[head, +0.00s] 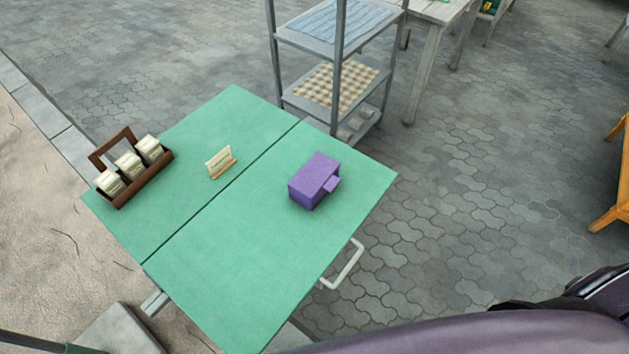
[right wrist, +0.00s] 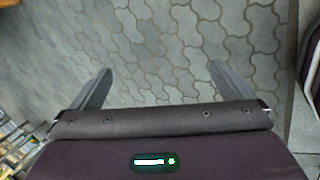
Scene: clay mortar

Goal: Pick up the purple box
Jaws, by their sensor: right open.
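The purple box (head: 314,181) sits on the right half of the green table (head: 235,270) in the head view. It has a small purple tab on its right side. My right gripper (right wrist: 160,85) shows in the right wrist view with its two fingers spread wide. It is empty and over grey paving, and the box is not in that view. Neither gripper shows in the head view.
A brown wooden caddy (head: 119,193) with cream-coloured items stands at the table's left. A small cream card holder (head: 220,162) is near the middle. A grey shelf rack (head: 340,27) stands behind the table. A pale handle (head: 345,267) sticks out at the table's right edge.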

